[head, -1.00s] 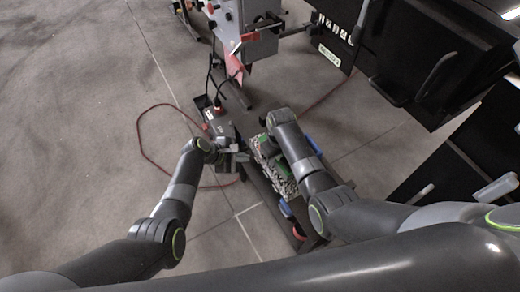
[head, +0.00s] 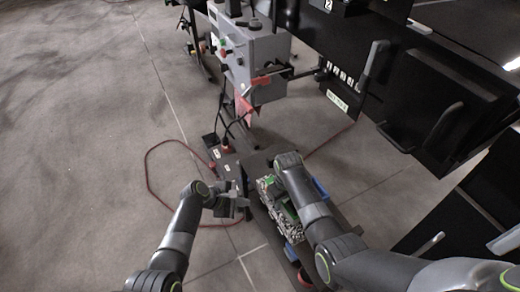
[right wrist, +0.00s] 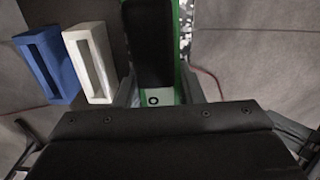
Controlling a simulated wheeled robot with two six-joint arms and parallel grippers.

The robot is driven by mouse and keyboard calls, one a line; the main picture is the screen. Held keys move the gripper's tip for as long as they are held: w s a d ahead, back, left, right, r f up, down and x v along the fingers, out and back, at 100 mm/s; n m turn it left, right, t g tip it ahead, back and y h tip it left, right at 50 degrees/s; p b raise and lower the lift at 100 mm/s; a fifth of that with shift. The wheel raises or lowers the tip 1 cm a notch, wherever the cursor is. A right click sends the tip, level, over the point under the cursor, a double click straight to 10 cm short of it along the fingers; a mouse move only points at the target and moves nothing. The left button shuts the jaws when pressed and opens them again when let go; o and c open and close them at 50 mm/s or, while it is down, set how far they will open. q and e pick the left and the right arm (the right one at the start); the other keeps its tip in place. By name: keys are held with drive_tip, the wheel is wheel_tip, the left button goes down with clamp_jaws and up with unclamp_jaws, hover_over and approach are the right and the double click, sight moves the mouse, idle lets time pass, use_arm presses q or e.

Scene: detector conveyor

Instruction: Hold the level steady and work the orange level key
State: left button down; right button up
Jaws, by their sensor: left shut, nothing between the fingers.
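A dark block with green edges (right wrist: 150,45) and a white end lies between the fingers of my right gripper (right wrist: 158,92) in the right wrist view. The fingers flank it; whether they press on it is unclear. In the head view, green parts (head: 270,182) show beside my right forearm, which hides the right fingertips. My left gripper (head: 242,205) is shut and empty, just left of a speckled block (head: 285,220). I cannot make out an orange level key for certain.
A blue holder (right wrist: 46,62) and a white holder (right wrist: 88,62) stand left of my right gripper. A grey control box (head: 255,60) stands at the back. A red cable (head: 148,175) loops on the floor. Black machinery (head: 440,100) fills the right side.

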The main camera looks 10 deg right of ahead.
drive_tip(key=o, duration=0.4)
